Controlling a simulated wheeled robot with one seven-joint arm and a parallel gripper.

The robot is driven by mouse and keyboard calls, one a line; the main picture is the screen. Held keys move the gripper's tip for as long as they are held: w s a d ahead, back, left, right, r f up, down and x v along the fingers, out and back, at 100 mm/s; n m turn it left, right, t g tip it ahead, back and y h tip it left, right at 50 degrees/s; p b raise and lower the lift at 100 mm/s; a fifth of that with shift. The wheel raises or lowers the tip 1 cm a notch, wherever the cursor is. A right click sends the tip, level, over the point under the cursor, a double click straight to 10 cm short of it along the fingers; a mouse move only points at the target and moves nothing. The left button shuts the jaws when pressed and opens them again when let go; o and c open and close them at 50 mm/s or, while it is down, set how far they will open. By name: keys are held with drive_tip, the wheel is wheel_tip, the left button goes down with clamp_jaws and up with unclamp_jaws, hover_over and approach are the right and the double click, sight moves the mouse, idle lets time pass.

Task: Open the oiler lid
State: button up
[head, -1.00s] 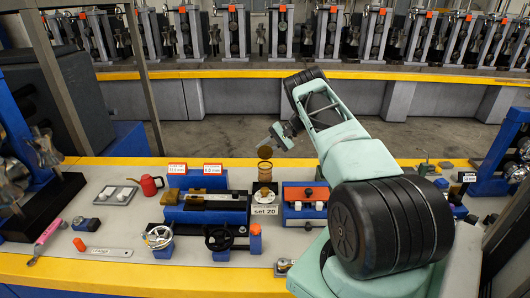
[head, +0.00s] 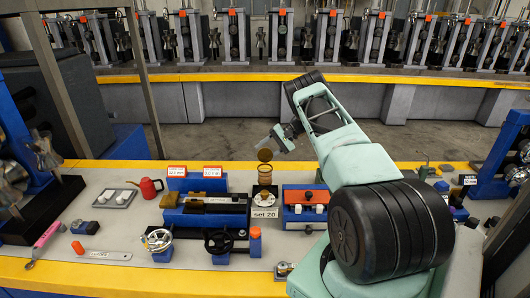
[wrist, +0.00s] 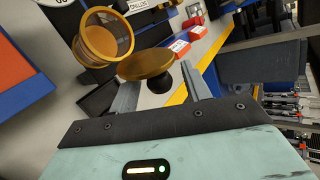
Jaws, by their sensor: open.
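The oiler (head: 265,173) is an amber see-through cup above the "set 20" label in the head view. Its round amber lid (head: 265,155) is raised above the cup's top. In the wrist view the oiler cup (wrist: 103,36) is at upper left, and the lid (wrist: 146,63) shows apart from its rim, with a dark round knob (wrist: 162,80). Whether the lid still joins the cup by a hinge I cannot tell. My gripper (head: 275,143) is beside the lid, on its right. In the wrist view my gripper (wrist: 160,78) is open, the knob between its fingers.
A blue block with a red-orange top (head: 305,194) stands right of the oiler. A blue machine bed (head: 205,208) with handwheels is left. A red oil can (head: 149,187) and a grey tray (head: 116,198) stand further left.

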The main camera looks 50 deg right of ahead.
drive_tip(key=b+v, duration=0.4)
drive_tip(key=v, duration=1.3)
drive_tip(key=shift+b, duration=0.3)
